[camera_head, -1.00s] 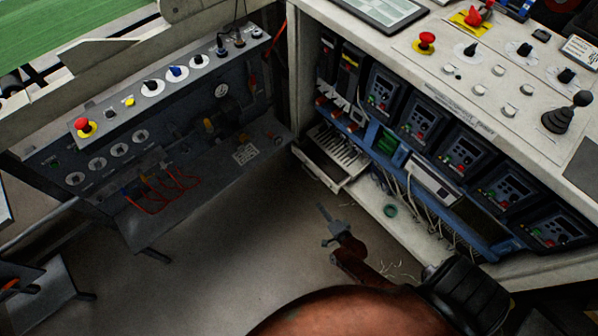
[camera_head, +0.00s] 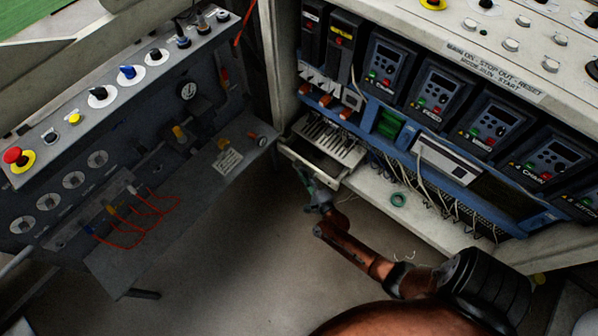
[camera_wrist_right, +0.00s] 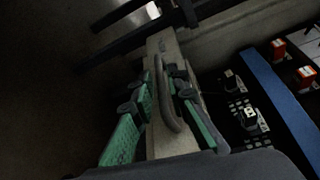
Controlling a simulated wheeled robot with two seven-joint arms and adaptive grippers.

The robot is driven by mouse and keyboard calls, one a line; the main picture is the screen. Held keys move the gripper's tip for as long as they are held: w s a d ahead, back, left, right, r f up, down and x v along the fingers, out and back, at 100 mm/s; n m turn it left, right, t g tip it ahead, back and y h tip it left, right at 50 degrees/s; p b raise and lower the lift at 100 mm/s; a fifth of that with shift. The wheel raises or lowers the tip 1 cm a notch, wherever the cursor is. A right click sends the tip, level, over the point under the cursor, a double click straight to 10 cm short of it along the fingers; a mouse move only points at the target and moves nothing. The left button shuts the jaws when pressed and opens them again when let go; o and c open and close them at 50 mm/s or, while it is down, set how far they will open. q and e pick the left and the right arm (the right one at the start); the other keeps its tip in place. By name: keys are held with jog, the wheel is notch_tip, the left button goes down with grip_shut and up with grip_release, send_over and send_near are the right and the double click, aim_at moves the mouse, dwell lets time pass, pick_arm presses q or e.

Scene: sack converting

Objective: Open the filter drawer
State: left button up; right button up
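The filter drawer (camera_head: 316,160) is a pale box with a slotted insert, low at the left end of the open cabinet. Its slotted top shows behind the pale front. In the right wrist view, a grey loop handle (camera_wrist_right: 166,95) stands on a pale front. My right gripper (camera_head: 308,186) is at the drawer's front in the head view. In the wrist view, the green-padded fingers of this gripper (camera_wrist_right: 161,88) lie on either side of the handle, apart, with a narrow gap visible on the left. Firm contact cannot be seen. My left gripper is out of view.
Drive units (camera_head: 437,88) and loose cables (camera_head: 425,190) fill the cabinet right of the drawer. A green ring (camera_head: 398,199) lies on the cabinet's lower ledge. A dark control panel (camera_head: 130,160) with red hoses stands at left. The floor between is clear.

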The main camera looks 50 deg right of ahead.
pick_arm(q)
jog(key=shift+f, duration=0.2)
pick_arm(e)
jog(key=shift+w+d, duration=0.15)
jog(key=shift+w, duration=0.3)
grip_shut()
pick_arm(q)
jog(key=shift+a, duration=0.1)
pick_arm(e)
jog(key=shift+s, duration=0.15)
